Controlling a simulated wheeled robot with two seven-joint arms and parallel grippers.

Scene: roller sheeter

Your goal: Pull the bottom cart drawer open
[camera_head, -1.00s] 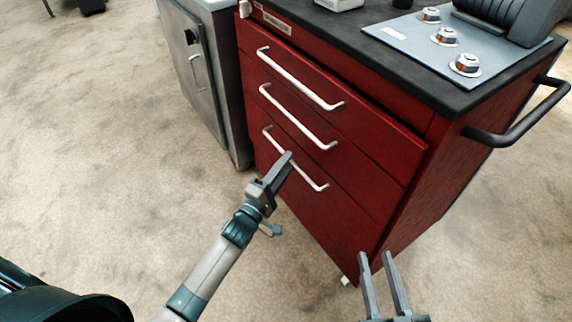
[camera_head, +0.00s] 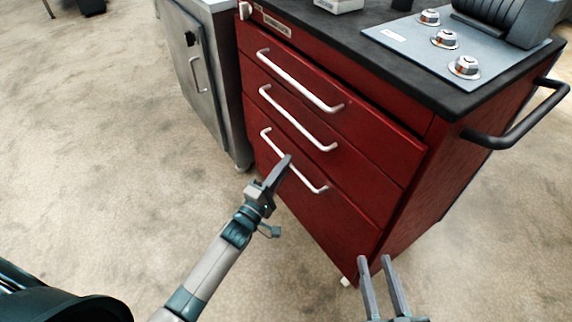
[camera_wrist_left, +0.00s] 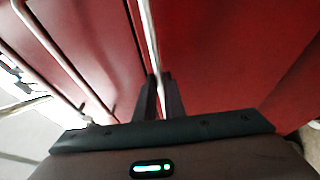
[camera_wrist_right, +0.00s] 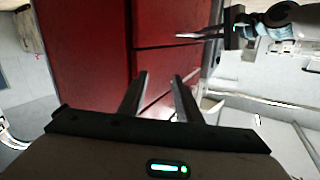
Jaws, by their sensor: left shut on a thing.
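The red cart has three drawers with white bar handles. The bottom drawer (camera_head: 325,216) is the lowest front, and its handle (camera_head: 308,180) runs slanted across its upper part. My left gripper (camera_head: 286,163) is shut on this handle near its middle. In the left wrist view the handle (camera_wrist_left: 150,35) runs between the two fingers (camera_wrist_left: 161,95). The upper two drawers look closed. My right gripper (camera_head: 374,262) is open and empty, in front of the cart's lower right corner. It also shows in the right wrist view (camera_wrist_right: 158,80), facing the red front.
A grey cabinet (camera_head: 195,75) stands to the left of the cart. The black cart top (camera_head: 350,25) carries a grey panel with knobs (camera_head: 440,45). A black side handle (camera_head: 515,125) sticks out at right. The floor (camera_head: 110,170) at left is clear.

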